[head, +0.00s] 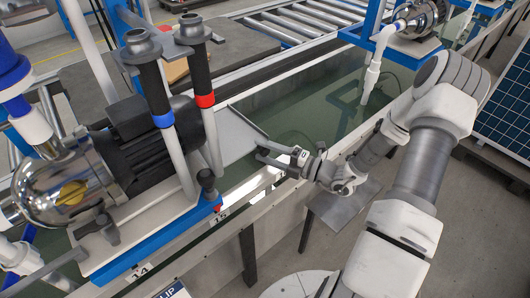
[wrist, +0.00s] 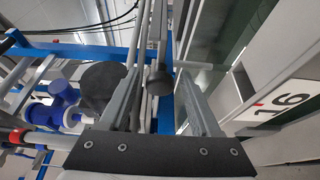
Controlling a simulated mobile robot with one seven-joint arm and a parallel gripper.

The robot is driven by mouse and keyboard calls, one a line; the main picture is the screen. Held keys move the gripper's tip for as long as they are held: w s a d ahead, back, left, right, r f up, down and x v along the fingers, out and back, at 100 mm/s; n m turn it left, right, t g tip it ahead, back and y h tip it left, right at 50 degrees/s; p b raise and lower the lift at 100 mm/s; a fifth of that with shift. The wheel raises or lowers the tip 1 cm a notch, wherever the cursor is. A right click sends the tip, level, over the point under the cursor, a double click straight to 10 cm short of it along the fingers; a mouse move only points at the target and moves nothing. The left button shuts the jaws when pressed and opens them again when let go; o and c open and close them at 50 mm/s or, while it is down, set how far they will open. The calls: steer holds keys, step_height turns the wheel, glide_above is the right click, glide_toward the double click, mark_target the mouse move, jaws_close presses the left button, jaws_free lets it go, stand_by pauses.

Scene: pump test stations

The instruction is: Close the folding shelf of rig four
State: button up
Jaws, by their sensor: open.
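A flat grey plate (head: 342,212) sticks out level from the tank's outer wall, below my wrist in the head view. It looks like a folding shelf standing open, but no rig number on it is readable. My arm hides part of its far edge. My gripper (head: 268,153) is open over the tank's near rim, above and left of the plate and apart from it. In the wrist view the open fingers (wrist: 160,105) have nothing held between them. A black knob (wrist: 159,80) on a rod shows beyond, between the fingers. The plate is not recognisable in the wrist view.
A pump with a dark motor (head: 135,140) and upright hoses stands on a blue-edged base at left. A black-topped lever (head: 207,180) rises at its corner. A grey panel (head: 235,137) lies over the tank. A label reading 16 (wrist: 284,105) shows at right. Floor below the plate is clear.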

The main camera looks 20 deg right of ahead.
jaws_close()
stand_by(0.3)
stand_by(1.1)
